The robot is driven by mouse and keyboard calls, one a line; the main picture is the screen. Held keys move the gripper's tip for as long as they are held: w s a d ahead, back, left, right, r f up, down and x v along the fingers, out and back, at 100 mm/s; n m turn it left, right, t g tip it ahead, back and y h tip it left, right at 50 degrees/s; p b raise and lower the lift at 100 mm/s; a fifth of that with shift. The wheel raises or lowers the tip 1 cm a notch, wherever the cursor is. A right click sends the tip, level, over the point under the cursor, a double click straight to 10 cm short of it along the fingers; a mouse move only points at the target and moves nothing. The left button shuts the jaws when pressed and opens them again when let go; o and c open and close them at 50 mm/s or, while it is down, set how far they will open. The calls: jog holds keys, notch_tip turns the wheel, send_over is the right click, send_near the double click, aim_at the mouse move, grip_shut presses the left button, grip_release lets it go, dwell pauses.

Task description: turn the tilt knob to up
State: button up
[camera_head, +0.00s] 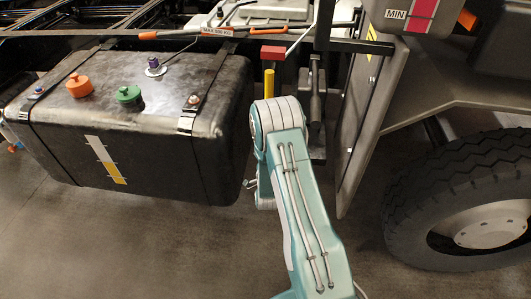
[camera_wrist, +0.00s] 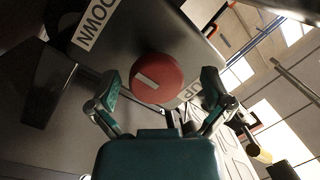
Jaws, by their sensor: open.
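The tilt knob (camera_wrist: 158,80) is a round red knob with a pale bar on its face, in the wrist view, set on a dark panel (camera_wrist: 150,40). The bar lies on the knob's left part, at a slant. A DOWN label (camera_wrist: 97,25) is to its upper left and an UP label (camera_wrist: 190,92) to its lower right, partly covered by a finger. My gripper (camera_wrist: 160,88) is open, with one finger on each side of the knob. Whether the fingers touch it I cannot tell. In the head view the knob does not show.
In the head view a black tank (camera_head: 150,130) with orange and green caps stands left of my arm. A yellow post (camera_head: 269,82) and red block (camera_head: 273,53) are behind it. A large tyre (camera_head: 410,205) is at the right. The floor (camera_head: 180,245) in front is clear.

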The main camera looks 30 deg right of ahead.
jog(key=shift+d, duration=0.35)
jog(key=shift+c, duration=1.3)
jog(key=c, duration=0.9)
jog(key=shift+a, duration=0.2)
